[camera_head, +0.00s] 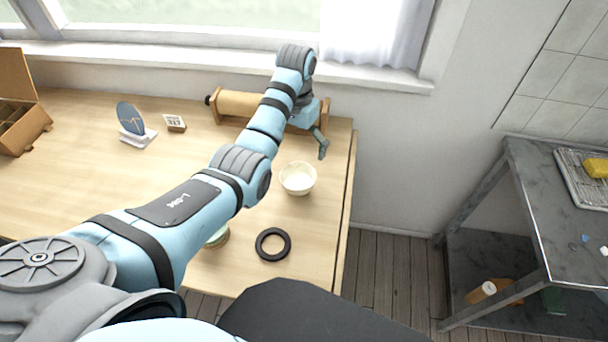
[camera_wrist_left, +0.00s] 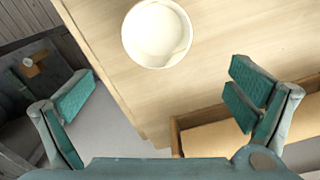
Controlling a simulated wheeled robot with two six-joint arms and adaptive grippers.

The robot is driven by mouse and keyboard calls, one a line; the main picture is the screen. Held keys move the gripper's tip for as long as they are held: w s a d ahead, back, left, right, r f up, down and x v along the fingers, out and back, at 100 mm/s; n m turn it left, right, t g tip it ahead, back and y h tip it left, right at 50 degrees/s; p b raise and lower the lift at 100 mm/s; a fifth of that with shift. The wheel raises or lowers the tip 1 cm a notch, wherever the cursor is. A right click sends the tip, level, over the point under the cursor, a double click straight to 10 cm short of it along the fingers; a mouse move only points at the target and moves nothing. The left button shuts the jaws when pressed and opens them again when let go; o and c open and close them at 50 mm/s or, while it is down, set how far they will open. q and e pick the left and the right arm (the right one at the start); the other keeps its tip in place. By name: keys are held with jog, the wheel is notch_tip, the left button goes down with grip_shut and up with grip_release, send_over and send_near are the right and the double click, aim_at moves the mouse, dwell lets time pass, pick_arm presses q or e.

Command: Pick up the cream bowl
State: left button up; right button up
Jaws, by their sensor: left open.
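The cream bowl (camera_head: 298,178) stands upright on the wooden table near its right edge. In the left wrist view the bowl (camera_wrist_left: 157,34) shows from above at the top, and it looks empty. My left gripper (camera_head: 321,143) hangs behind the bowl in the head view, apart from it. In the left wrist view its two fingers (camera_wrist_left: 160,98) are spread wide with nothing between them, and the bowl lies beyond the fingertips. My right gripper is not in view.
A wooden roller holder (camera_head: 243,104) stands at the table's back, close to my left gripper. A black ring (camera_head: 272,244) lies in front of the bowl. A round blue plaque (camera_head: 131,119), a small calendar block (camera_head: 174,123) and a wooden box (camera_head: 20,125) are further left.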

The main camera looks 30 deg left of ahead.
pick_arm(q)
send_over(298, 183)
jog(key=f, duration=0.3)
jog(key=f+b, duration=0.1)
jog(key=f, duration=0.1)
jog(key=shift+s+a+f, duration=0.15)
jog(key=shift+a+f, duration=0.1)
jog(key=f, duration=0.4)
jog(key=f+b, duration=0.1)
jog(key=f, duration=0.1)
jog(key=shift+w+d, duration=0.2)
jog(key=shift+d, duration=0.05)
jog(key=shift+s+r, duration=0.1)
jog(key=shift+c, duration=0.6)
jog(key=c, duration=1.3)
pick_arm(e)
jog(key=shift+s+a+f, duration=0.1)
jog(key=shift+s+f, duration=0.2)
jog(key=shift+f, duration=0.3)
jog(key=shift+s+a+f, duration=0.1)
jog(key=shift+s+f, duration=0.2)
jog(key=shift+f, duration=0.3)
